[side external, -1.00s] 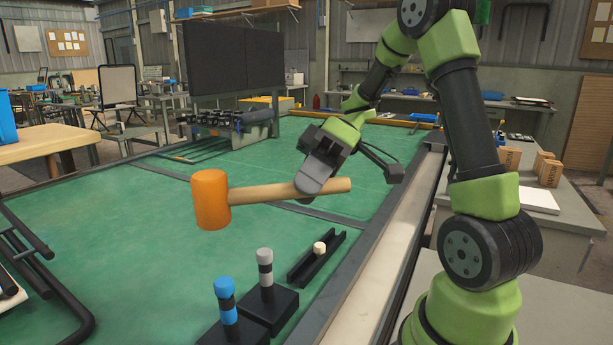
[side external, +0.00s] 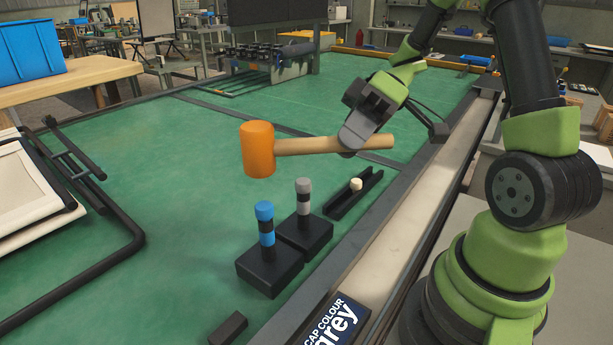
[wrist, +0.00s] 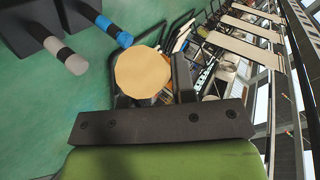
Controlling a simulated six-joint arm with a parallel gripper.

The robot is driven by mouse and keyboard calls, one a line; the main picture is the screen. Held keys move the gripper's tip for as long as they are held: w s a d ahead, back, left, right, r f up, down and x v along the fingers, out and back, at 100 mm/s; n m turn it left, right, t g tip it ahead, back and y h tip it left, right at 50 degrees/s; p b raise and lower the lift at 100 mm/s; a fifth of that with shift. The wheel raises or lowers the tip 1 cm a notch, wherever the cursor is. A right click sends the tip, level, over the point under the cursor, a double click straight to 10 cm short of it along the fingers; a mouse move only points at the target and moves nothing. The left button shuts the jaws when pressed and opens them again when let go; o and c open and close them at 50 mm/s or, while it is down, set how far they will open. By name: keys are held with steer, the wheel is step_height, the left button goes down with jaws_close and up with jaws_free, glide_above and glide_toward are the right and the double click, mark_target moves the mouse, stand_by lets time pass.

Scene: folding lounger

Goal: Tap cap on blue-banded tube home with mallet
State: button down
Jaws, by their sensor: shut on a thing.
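The mallet has an orange head (side external: 258,150) and a pale wooden handle (side external: 310,146). My gripper (side external: 352,140) is shut on the handle and holds the mallet level in the air. The handle's round end (wrist: 143,72) shows in the wrist view. The blue-banded tube (side external: 266,232) stands upright in a black block with a blue cap (side external: 264,211) on top and a dark band below the cap. It also shows in the wrist view (wrist: 115,33). The mallet head is above the blue cap and apart from it. Cap seating is too small to tell.
A grey-capped tube (side external: 303,196) stands in a block beside the blue one. A black channel (side external: 340,207) holds a small cream piece (side external: 356,184). A dark bar (side external: 228,328) and a cap-colour sign (side external: 336,322) are near the front. A lounger frame (side external: 130,215) lies left.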

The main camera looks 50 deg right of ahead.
stand_by(0.4)
step_height(320, 180, down, 7)
step_height(320, 180, up, 7)
steer(key=shift+r, duration=0.1)
stand_by(0.6)
steer(key=shift+r, duration=1.45)
